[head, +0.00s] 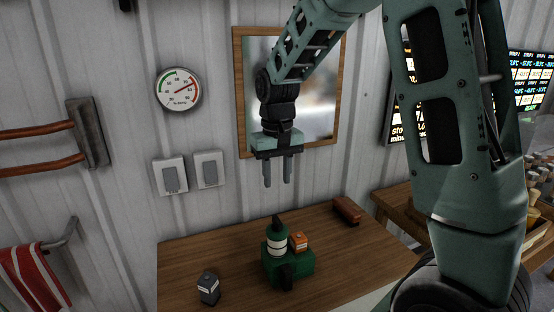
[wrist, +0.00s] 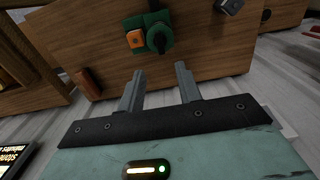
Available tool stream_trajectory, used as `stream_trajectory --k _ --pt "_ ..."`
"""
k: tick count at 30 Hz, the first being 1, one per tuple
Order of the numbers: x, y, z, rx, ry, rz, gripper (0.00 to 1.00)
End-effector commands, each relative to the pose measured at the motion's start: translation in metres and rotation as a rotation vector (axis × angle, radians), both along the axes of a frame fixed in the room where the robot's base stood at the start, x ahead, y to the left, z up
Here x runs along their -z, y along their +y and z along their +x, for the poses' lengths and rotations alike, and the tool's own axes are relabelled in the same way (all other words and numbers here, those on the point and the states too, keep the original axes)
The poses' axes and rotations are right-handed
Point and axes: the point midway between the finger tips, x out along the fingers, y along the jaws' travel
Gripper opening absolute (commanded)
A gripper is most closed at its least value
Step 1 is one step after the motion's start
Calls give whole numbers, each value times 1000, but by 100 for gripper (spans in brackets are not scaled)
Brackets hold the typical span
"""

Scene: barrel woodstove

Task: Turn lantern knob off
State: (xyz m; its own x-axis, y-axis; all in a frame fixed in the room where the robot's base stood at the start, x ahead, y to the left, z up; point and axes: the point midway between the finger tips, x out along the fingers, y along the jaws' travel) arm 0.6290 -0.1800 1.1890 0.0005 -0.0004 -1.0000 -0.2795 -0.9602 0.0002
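The lantern (head: 290,266) is a squat green body with a pale, banded cylinder and a dark top, standing on a wooden table. A dark, rounded part (head: 287,277) sits on its near side; I cannot tell whether this is the knob. An orange block (head: 298,242) is on or against the lantern. My gripper (head: 277,183) points down above the lantern, clear of it, with its two fingers apart and nothing between them. In the wrist view the lantern (wrist: 148,30) is beyond the open gripper (wrist: 160,72).
The wooden table (head: 205,258) also bears a small dark box (head: 208,289) at left and a reddish-brown block (head: 347,210) at the back right. Behind are a framed mirror (head: 318,110), a gauge (head: 179,89) and wall switches (head: 170,177). The tabletop around the lantern is mostly clear.

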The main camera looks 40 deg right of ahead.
Motion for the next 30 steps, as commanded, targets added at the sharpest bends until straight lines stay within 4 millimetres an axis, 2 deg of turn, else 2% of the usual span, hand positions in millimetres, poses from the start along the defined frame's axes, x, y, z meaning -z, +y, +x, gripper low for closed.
stream_trajectory --k 3,10,30 --pt "-23 0 1 0 -5 1 35" --pt "-48 0 0 1 -2 -1 35" --pt "-51 3 0 -5 0 2 35"
